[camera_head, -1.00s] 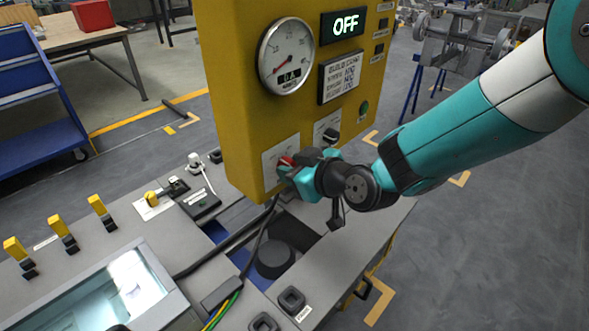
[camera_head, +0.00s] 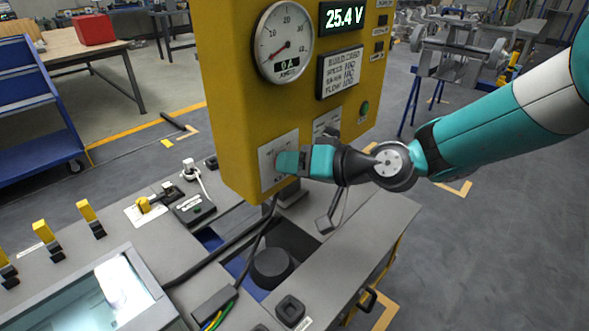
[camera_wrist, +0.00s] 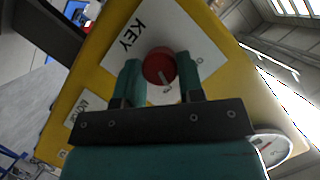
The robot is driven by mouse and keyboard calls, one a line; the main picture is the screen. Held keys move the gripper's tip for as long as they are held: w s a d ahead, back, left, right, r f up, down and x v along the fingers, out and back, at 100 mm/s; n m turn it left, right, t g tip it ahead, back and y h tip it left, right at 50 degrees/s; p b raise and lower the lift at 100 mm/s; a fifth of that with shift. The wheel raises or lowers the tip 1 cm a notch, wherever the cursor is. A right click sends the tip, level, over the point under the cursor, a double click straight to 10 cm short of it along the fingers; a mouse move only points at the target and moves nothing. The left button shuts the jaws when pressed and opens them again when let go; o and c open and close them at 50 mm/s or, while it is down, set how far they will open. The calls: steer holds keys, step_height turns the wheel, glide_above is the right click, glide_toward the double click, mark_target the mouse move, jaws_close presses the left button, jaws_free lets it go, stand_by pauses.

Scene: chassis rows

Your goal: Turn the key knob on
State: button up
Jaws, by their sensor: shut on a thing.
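The key knob (camera_wrist: 160,66) is a round red knob with a pale pointer line, on a white plate (camera_wrist: 190,30) marked KEY in the wrist view. My gripper (camera_wrist: 158,72) has its two teal fingers on either side of the knob, shut on it. In the head view my gripper (camera_head: 287,163) is at the white plate low on the front of the yellow panel (camera_head: 225,110), and it hides the knob. The panel's upper display (camera_head: 341,16) reads 25.4 V.
A round gauge (camera_head: 284,42) and a text display (camera_head: 340,72) sit above the knob. Another control with a white plate (camera_head: 327,122) and a green button (camera_head: 363,109) are to its right. A grey bench (camera_head: 350,240) with cables lies below the panel.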

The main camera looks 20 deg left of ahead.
steer(key=shift+m+y, duration=0.3)
steer(key=shift+m, duration=0.2)
steer(key=shift+g, duration=0.3)
steer(key=o, duration=0.9)
steer(key=b+v, duration=0.2)
steer(key=v, duration=1.5)
steer(key=shift+d, duration=0.2)
steer(key=shift+r, duration=0.1)
